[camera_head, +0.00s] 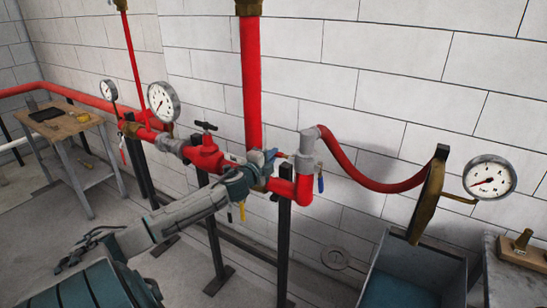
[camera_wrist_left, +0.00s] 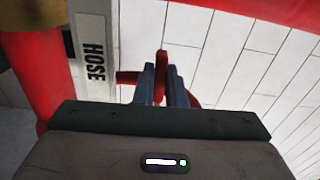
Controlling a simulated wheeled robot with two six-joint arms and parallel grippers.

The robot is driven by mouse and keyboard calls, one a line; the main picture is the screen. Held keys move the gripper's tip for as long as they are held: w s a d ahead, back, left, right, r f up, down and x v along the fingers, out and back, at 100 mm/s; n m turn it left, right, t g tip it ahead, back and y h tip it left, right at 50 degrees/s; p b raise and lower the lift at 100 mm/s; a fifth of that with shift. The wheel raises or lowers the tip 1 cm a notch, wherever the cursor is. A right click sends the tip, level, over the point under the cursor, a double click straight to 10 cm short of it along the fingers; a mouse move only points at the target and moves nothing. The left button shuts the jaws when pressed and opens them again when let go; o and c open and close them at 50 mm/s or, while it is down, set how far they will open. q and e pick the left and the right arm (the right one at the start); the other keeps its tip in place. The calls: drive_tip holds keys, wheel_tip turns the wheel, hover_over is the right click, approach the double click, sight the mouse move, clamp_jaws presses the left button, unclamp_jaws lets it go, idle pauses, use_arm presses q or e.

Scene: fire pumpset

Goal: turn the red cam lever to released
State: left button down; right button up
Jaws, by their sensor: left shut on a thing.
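The red cam lever (camera_wrist_left: 162,60) shows in the wrist view between the two blue-grey fingers of my left gripper (camera_wrist_left: 161,84), which are shut on it. A red crosspiece sticks out to the left of the fingers. In the head view my left gripper (camera_head: 270,157) reaches the grey coupling (camera_head: 306,150) on the red pipework from the left. Only a small red bit of the lever (camera_head: 283,155) shows there, and the gripper hides most of the rest. My right gripper is in neither view.
A red hose (camera_head: 370,183) runs right from the coupling to a brass piece with a gauge (camera_head: 490,178). A grey bin (camera_head: 410,275) stands below. A red vertical pipe (camera_head: 250,85) rises behind my gripper. A "HOSE" label (camera_wrist_left: 94,62) is beside the fingers.

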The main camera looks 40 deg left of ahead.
use_arm(q)
drive_tip(key=shift+r+m, duration=0.25)
drive_tip(key=shift+m, duration=0.05)
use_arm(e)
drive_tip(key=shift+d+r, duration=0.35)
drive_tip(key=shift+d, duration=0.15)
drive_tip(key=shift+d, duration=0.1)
use_arm(q)
drive_tip(key=c, duration=1.8)
unclamp_jaws()
drive_tip(key=shift+o, duration=0.2)
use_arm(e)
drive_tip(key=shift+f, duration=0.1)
